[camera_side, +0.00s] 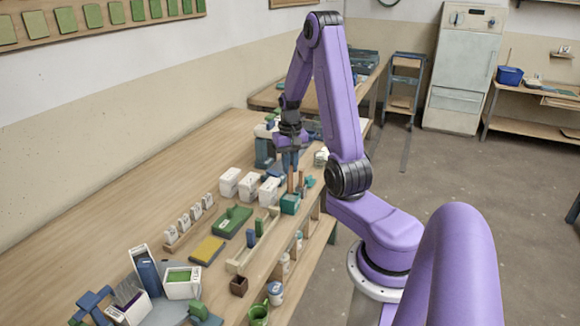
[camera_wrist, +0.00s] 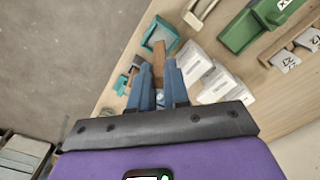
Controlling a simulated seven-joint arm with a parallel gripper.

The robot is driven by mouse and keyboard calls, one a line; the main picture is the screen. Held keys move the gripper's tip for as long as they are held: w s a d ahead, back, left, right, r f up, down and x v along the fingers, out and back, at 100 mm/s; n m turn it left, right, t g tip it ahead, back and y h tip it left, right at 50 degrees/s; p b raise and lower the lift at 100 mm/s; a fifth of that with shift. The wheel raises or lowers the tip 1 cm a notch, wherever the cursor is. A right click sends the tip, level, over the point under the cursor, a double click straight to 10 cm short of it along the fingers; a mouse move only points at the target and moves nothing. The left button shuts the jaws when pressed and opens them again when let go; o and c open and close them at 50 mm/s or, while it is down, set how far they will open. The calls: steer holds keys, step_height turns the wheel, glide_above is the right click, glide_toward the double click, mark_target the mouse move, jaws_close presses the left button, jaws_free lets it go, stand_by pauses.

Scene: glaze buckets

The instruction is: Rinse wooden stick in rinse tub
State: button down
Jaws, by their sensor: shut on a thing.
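My gripper (camera_side: 290,160) points down near the right edge of the wooden table, with its blue fingers shut on a brown wooden stick (camera_side: 291,183). In the wrist view, the stick (camera_wrist: 159,58) stands out beyond the fingertips (camera_wrist: 159,74). A small open teal tub (camera_side: 290,205), which looks like the rinse tub, lies just below the stick. The stick's far end overlaps the rim of this tub (camera_wrist: 148,36) in the wrist view. I cannot tell whether the tip is inside it or only above it.
White lidded containers (camera_side: 249,186) stand close left of the tub. Another teal item (camera_side: 310,182) with a brown piece is close behind it. The table's left side is clear.

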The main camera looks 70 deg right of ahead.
steer(key=shift+r, duration=0.1)
stand_by(0.3)
steer(key=shift+r, duration=1.95)
